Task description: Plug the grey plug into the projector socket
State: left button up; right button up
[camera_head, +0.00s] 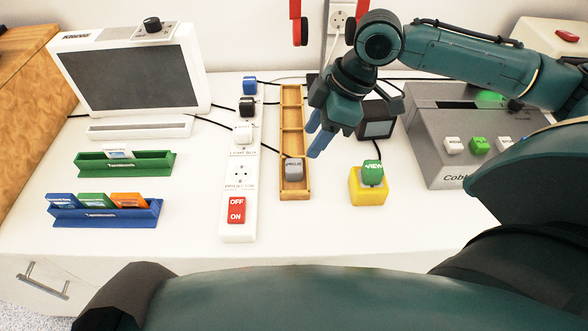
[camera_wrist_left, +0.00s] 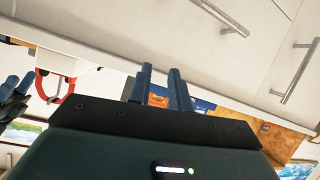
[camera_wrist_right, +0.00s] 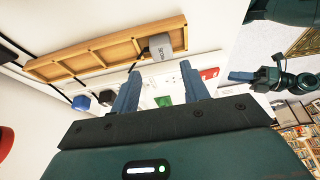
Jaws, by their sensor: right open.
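The grey plug (camera_head: 293,169) stands at the near end of the wooden tray (camera_head: 283,94), with a dark cable running from it. It also shows in the right wrist view (camera_wrist_right: 160,46). The projector socket (camera_head: 240,173) is bare on the white power strip (camera_head: 238,212), left of the tray, above a red switch. My right gripper (camera_head: 317,136) is open and empty, above and to the right of the grey plug, apart from it. My left gripper (camera_wrist_left: 160,80) is outside the head view; its fingers stand a little apart with nothing between them, near the cabinet front.
Blue, black and white plugs (camera_head: 246,107) fill the strip's far sockets. A yellow block (camera_head: 368,189) with a green plug (camera_head: 372,173) stands right of the tray. A grey box (camera_head: 436,144) is farther right. Green (camera_head: 126,164) and blue (camera_head: 105,214) card racks lie left. The front counter is clear.

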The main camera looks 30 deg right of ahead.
aim_at(294, 164)
pick_arm(q)
jog(key=shift+s+a+r, duration=0.2)
jog(key=shift+a, duration=0.05)
pick_arm(e)
jog(key=x, duration=0.4)
jog(key=x, duration=0.1)
jog(key=b+x, duration=0.1)
jog(key=x, duration=0.3)
jog(key=shift+a+r+b, duration=0.1)
jog(key=shift+a+b, duration=0.15)
jog(key=shift+b, duration=0.05)
pick_arm(q)
jog(key=shift+s+a+r+t, duration=0.1)
jog(key=shift+a+t, duration=0.2)
jog(key=shift+d, duration=0.1)
pick_arm(e)
jog(key=c, duration=0.7)
